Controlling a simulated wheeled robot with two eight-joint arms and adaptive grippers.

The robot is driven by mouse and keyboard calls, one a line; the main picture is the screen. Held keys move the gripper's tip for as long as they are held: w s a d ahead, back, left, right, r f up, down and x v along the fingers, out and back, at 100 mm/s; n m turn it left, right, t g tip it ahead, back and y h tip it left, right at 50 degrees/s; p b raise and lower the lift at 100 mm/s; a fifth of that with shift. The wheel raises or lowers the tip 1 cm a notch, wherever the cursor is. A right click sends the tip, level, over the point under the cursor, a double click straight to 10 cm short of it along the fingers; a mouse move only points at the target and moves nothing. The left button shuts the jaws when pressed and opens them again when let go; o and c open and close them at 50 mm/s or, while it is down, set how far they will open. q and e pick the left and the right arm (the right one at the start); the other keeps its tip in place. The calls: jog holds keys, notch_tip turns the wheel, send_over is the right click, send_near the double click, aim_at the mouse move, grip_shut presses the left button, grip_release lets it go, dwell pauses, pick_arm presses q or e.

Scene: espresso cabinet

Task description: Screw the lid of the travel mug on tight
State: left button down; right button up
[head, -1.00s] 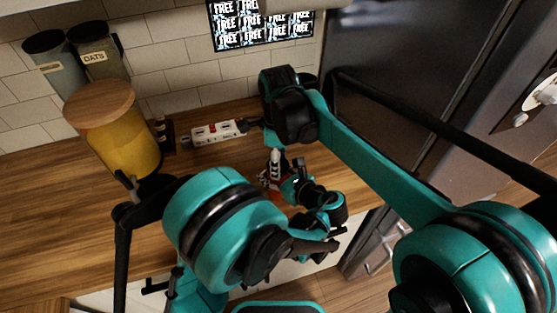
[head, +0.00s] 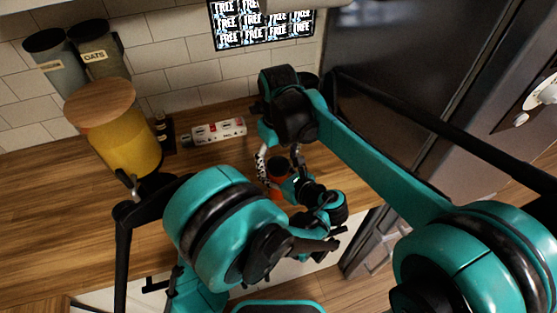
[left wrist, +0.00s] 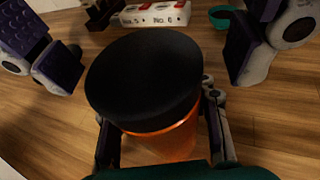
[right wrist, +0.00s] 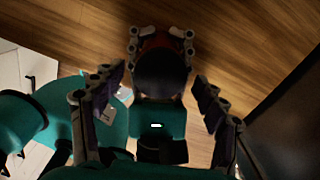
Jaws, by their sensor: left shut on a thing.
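The travel mug is orange and stands on the counter in the head view (head: 278,180), partly hidden by my arms. Its black lid sits on top, clearest in the left wrist view (left wrist: 143,80); I cannot tell how tight it is. My left gripper (left wrist: 160,142) is shut on the orange mug body below the lid. My right gripper (right wrist: 158,108) is open, its fingers spread wide and clear of the lid. In the head view the right fingers (head: 279,158) stand on either side of the lid.
A white power strip (head: 218,131) lies behind the mug. A teal bowl (left wrist: 222,14) is at the back.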

jog(key=shift+r, duration=2.25)
jog(key=shift+c, duration=0.4)
